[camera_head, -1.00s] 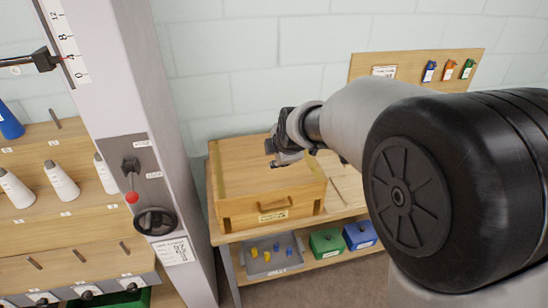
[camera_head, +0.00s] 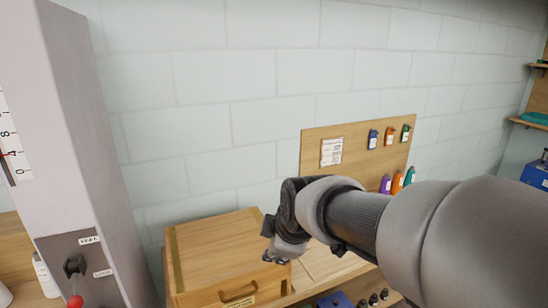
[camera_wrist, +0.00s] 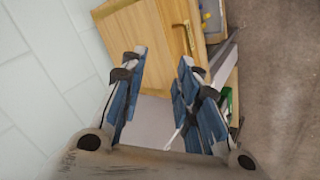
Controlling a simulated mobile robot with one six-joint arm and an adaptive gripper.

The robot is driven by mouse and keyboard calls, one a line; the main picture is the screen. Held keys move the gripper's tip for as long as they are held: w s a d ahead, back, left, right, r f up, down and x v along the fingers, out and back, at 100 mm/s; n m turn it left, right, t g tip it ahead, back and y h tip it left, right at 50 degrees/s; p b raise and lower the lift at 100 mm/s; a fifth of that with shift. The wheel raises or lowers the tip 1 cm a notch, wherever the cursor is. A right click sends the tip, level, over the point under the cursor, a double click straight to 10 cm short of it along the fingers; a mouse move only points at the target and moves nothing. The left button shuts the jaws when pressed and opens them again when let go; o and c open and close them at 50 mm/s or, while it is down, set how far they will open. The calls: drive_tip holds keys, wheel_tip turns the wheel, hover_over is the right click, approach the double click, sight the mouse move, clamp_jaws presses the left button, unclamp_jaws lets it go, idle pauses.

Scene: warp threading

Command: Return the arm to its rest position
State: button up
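My gripper (camera_head: 278,240) is at the end of my arm, in front of the wooden chest in the head view. In the wrist view my gripper (camera_wrist: 160,85) has its two blue-lined fingers spread apart with nothing between them. The wooden chest (camera_head: 215,250) with a front handle stands on the bench; it also shows in the wrist view (camera_wrist: 150,30) beyond the fingers. My arm reaches in from the right and hides part of the bench.
A grey column (camera_head: 85,150) with a scale and a red-knobbed lever stands at left. A wooden board (camera_head: 350,150) with coloured tags hangs on the wall; coloured bottles (camera_head: 397,182) stand below it. Shelves (camera_head: 530,120) are at far right.

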drive_tip(key=s+d+f+m+g+h, duration=0.1)
drive_tip(key=s+d+m, duration=0.6)
drive_tip(key=s, duration=0.5)
drive_tip(key=s+d+f+m+g+h, duration=0.1)
drive_tip(key=s+d+m, duration=0.7)
drive_tip(key=s, duration=0.5)
drive_tip(key=shift+s+f+m, duration=0.25)
drive_tip(key=shift+f+m, duration=0.05)
drive_tip(key=shift+m, duration=0.7)
drive_tip(key=shift+d, duration=0.1)
